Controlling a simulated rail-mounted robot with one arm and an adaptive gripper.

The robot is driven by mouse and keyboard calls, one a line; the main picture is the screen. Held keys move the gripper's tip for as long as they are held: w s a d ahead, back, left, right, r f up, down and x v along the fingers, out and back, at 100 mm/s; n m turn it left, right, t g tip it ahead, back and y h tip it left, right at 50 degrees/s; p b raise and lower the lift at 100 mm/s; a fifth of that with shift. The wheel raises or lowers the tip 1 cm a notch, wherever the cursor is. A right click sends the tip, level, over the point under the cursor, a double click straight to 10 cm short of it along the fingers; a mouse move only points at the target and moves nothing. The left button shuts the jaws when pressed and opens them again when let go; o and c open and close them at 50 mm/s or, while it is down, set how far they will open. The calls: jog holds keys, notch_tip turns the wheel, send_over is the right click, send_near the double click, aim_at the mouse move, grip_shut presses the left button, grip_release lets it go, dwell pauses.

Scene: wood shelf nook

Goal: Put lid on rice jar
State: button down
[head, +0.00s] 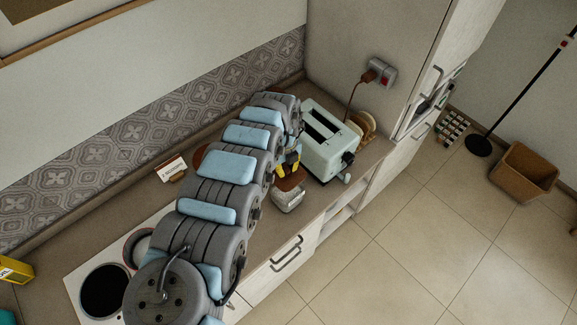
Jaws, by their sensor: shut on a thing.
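The rice jar (288,199) is a small clear jar with pale contents near the counter's front edge, left of the toaster. A round brown wooden lid (291,180) is at the jar's mouth height, over the jar in the head view. I cannot tell whether it rests on the rim or hovers just above it. My gripper (289,168), with yellow and dark parts, is shut on the lid from above. My arm hides part of the gripper and the counter behind it.
A pale green toaster (326,143) stands close right of the jar, its cord running to a wall socket (380,74). A small card (171,168) stands at the back. A hob (105,291) is at lower left. A brown round thing (200,155) is partly hidden behind my arm.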

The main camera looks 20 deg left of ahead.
jog(key=shift+f+b, duration=2.05)
jog(key=shift+f, duration=0.95)
jog(key=shift+f, duration=0.15)
dwell(0.4)
jog(key=shift+c, duration=2.4)
grip_release()
jog(key=shift+r+p, duration=2.6)
jog(key=shift+r, duration=0.9)
